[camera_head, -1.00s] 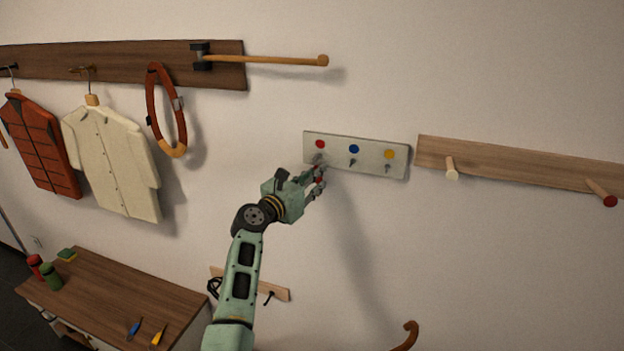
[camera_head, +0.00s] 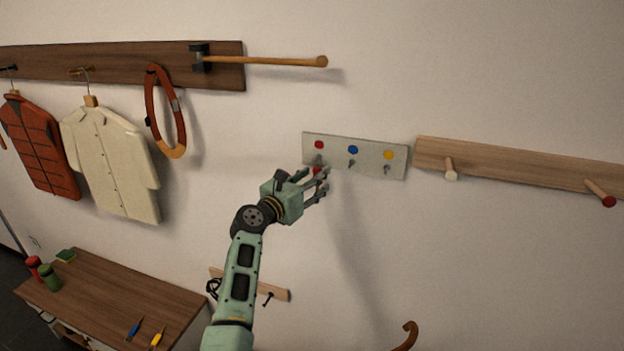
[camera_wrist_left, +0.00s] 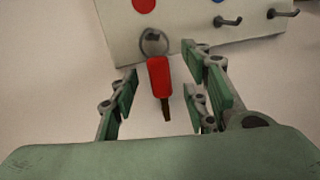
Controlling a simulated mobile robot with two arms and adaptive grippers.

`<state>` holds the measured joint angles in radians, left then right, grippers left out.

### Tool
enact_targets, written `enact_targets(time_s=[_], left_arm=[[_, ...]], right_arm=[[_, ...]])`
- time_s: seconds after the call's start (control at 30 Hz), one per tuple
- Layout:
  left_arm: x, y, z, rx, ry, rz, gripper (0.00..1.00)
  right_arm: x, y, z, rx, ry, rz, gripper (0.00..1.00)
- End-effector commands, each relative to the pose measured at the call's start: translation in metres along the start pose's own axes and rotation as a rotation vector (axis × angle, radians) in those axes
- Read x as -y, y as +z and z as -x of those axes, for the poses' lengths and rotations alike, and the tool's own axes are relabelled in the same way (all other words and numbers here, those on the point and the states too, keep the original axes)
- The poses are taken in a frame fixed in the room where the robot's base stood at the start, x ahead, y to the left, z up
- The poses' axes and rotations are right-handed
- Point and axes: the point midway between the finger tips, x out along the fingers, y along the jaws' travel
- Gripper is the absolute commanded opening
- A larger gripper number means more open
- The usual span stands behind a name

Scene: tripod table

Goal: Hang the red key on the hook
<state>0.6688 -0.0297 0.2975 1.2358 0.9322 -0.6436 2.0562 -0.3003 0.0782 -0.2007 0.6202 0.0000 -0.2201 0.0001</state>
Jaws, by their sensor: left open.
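The white hook board (camera_head: 345,170) on the wall has red, blue and yellow dots, with a small hook under each. The red key (camera_wrist_left: 159,77) points downward in the left wrist view, with its ring (camera_wrist_left: 153,42) at the hook place below the red dot (camera_wrist_left: 143,5). The ring appears to hang on that hook, but the hook is mostly hidden there. A bit of the red key shows in the head view (camera_head: 317,170). My left gripper (camera_head: 325,183) is open around the key, with a gap on both sides. My right gripper is not in view.
A wooden rail with pegs (camera_head: 520,168) is to the right of the board. At upper left a dark rail (camera_head: 120,66) carries clothes and a red ring-shaped item (camera_head: 166,110). A low cabinet (camera_head: 110,290) stands below. The wall around the board is clear.

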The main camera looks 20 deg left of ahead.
Motion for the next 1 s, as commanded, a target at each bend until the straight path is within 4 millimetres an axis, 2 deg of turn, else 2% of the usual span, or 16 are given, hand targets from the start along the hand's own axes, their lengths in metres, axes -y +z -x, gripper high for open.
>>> enact_targets(time_s=[0.27, 0.8, 1.0], left_arm=[[0.000, -0.001, 0.012, 0.000, 0.000, -0.001, 0.42], [0.000, -0.001, 0.104, 0.000, 0.002, 0.000, 0.42], [0.000, 0.000, 0.118, 0.000, 0.000, 0.000, 0.42]], right_arm=[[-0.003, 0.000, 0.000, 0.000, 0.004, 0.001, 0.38], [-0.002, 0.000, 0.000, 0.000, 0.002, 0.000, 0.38], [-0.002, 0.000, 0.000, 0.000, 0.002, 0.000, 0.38]])
